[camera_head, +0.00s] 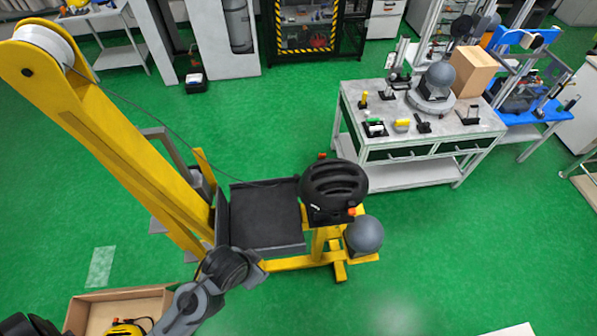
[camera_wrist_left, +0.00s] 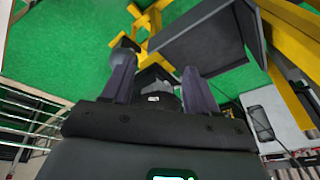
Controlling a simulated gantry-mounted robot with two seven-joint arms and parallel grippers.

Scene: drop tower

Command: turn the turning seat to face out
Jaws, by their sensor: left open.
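A black slotted helmet (camera_head: 333,184) rests on a dark holder with orange knobs (camera_head: 330,215), on the yellow drop tower (camera_head: 120,150). This holder may be the turning seat, but I cannot be sure; the helmet hides most of it. A flat black tray-like plate (camera_head: 266,215) is just left of it, and fills the upper right of the left wrist view (camera_wrist_left: 190,45). My left gripper (camera_head: 258,267) is near the plate's lower left edge, open and empty. In the left wrist view, a dark part with a white label (camera_wrist_left: 153,98) shows between its fingers. My right gripper is not in view.
A grey ball (camera_head: 364,235) sits low on the tower's yellow foot, right of the holder. An open box (camera_head: 150,300) with yellow gear is at the lower left. A workbench (camera_head: 425,150) with small tools and another ball stands upper right. Green floor is clear at lower right.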

